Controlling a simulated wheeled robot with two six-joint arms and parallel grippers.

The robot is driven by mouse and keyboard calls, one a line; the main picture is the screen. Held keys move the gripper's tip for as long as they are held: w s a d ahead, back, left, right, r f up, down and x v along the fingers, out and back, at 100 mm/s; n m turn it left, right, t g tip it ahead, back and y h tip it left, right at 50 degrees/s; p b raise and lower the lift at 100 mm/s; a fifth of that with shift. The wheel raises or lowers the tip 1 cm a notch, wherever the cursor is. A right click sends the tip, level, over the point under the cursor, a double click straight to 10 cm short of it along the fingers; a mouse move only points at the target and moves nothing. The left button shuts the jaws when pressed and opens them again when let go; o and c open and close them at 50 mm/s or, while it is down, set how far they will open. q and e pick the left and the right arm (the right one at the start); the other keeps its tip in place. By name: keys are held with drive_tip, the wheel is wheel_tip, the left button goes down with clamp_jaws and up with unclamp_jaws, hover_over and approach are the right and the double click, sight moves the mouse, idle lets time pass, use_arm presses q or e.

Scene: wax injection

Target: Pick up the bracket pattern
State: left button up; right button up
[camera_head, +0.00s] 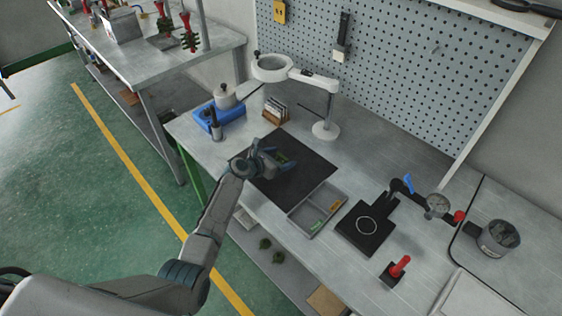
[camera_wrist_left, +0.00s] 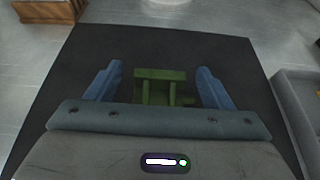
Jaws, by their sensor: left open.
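The green bracket pattern (camera_wrist_left: 160,88) lies on the black mat (camera_wrist_left: 240,62), between the two blue fingers of my left gripper (camera_wrist_left: 158,82) in the left wrist view. A dark gap shows between the bracket and each finger. In the head view my left gripper (camera_head: 274,158) is low over the black mat (camera_head: 309,184). A small part of the green bracket (camera_head: 283,158) shows there between the fingers; the rest is hidden by the gripper. My left gripper is open. My right gripper is not in view.
A grey divided tray (camera_head: 302,219) with small green and orange pieces stands right of the mat. A black plate fixture (camera_head: 366,228) is further right.

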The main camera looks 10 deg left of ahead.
use_arm(q)
drive_tip(key=shift+c, duration=0.4)
drive_tip(key=c, duration=1)
drive_tip(key=shift+r, duration=0.1)
